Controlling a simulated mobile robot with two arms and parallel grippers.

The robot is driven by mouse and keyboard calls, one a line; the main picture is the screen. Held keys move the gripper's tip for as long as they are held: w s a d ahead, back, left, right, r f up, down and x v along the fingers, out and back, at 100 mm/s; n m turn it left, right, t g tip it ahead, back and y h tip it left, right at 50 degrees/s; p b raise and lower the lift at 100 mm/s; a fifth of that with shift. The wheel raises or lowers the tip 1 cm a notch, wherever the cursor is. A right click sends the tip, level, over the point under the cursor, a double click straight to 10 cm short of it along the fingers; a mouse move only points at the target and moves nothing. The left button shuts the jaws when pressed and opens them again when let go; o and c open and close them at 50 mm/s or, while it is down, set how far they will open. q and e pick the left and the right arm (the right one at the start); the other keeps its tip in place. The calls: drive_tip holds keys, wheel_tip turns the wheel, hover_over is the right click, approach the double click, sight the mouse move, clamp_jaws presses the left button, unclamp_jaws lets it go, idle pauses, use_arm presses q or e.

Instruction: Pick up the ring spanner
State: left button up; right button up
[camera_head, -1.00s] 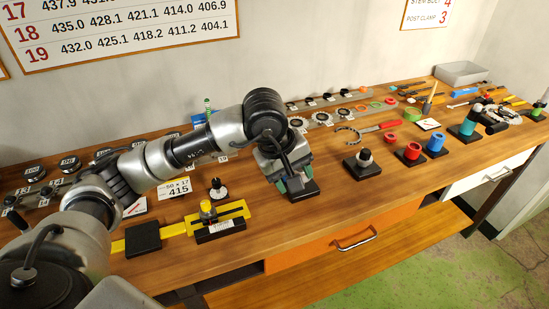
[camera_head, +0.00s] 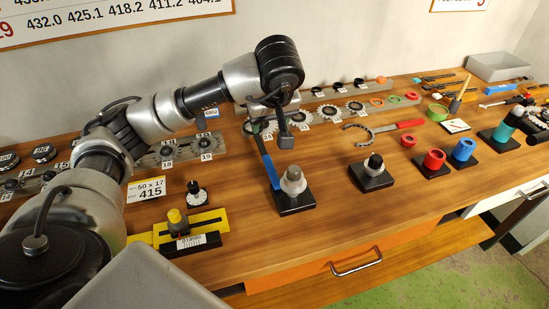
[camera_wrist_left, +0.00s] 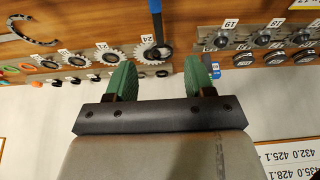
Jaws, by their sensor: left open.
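A tool with a blue handle (camera_head: 266,160), which looks like the ring spanner, lies on the bench behind a dark stand. In the left wrist view its blue handle (camera_wrist_left: 155,8) runs from the top edge to a dark head near the cog marked 24. My left gripper (camera_head: 268,127) is above its far end, mostly hidden behind my wrist in the head view. The wrist view shows the two green fingers of my left gripper (camera_wrist_left: 160,62) wide apart, with the dark head roughly between them in the picture and nothing held. My right gripper is not in view.
A dark stand with a grey cone (camera_head: 293,182) is in front of the handle. A red-handled hooked tool (camera_head: 400,126) lies to the right. Numbered cogs (camera_head: 332,113) line the back. A yellow gauge (camera_head: 205,222) is at the front left. Bare wood lies between the stands.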

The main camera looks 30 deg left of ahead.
use_arm(q)
wheel_tip(320, 180, down, 3)
drive_tip(key=b, duration=0.4)
hover_over(267, 156)
drive_tip(key=s+d, duration=0.2)
drive_tip(key=f, duration=0.6)
drive_tip(key=shift+s+a+f, duration=0.1)
drive_tip(key=shift+s+f, duration=0.1)
drive_tip(key=shift+w+p+x, duration=0.15)
drive_tip(key=shift+p+x, duration=0.25)
drive_tip(key=shift+x, duration=1.1)
drive_tip(key=shift+w+p+x, duration=0.15)
drive_tip(key=shift+p+x, duration=0.25)
drive_tip(key=shift+x, duration=1.15)
drive_tip(key=shift+r, duration=0.1)
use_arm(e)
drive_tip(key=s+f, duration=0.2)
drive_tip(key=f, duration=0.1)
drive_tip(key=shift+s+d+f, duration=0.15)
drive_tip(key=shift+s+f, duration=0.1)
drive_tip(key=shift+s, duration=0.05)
use_arm(q)
drive_tip(key=shift+c, duration=0.4)
clamp_jaws()
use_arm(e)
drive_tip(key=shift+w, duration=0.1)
